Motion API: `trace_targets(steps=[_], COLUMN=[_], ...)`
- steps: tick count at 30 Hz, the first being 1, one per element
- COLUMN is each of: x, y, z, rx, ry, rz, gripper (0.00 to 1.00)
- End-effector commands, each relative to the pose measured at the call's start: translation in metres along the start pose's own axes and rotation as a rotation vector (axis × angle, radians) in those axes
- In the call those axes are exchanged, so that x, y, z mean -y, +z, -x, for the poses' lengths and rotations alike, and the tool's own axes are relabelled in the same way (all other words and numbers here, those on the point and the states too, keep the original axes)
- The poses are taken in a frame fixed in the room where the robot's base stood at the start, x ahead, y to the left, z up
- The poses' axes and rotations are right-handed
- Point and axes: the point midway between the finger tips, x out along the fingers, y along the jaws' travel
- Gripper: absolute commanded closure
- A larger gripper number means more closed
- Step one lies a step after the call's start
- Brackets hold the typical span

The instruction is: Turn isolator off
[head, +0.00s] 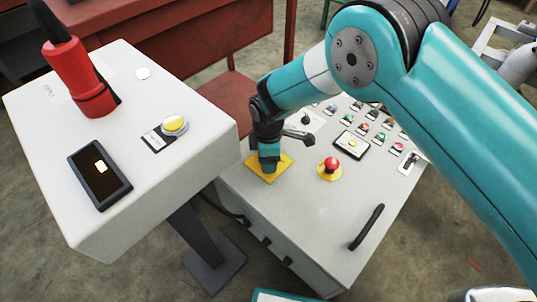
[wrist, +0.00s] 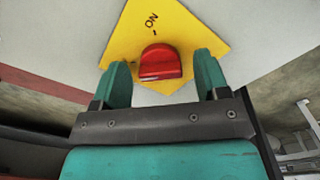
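The isolator is a red rotary knob (wrist: 160,63) on a yellow square plate (wrist: 133,32) with the word "ON" on it. In the head view the yellow plate (head: 258,170) lies on the top of the grey control cabinet, and my gripper hides the knob. My gripper (wrist: 165,75) is open in the wrist view, with one teal finger on each side of the knob. Gaps show between the fingers and the knob. In the head view my gripper (head: 268,165) points down over the plate.
A red emergency stop button (head: 331,164) on a yellow disc stands right of the plate. Several small buttons and a black handle (head: 367,227) are on the same cabinet (head: 300,220). A white pedestal panel (head: 60,165) with a yellow button (head: 174,124) stands at left.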

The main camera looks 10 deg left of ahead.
Motion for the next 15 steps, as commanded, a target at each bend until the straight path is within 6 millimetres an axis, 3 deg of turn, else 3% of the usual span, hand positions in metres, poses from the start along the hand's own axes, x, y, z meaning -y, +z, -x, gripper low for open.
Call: trace_targets(steps=[8, 11, 15], x=[0.0, 0.0, -0.001], y=[0.0, 0.0, 0.0], z=[0.004, 0.016, 0.047], rx=[0.001, 0.0, -0.001], ry=[0.0, 0.001, 0.002], rz=[-0.001, -0.002, -0.001], gripper=[0.32, 0.32, 0.32])
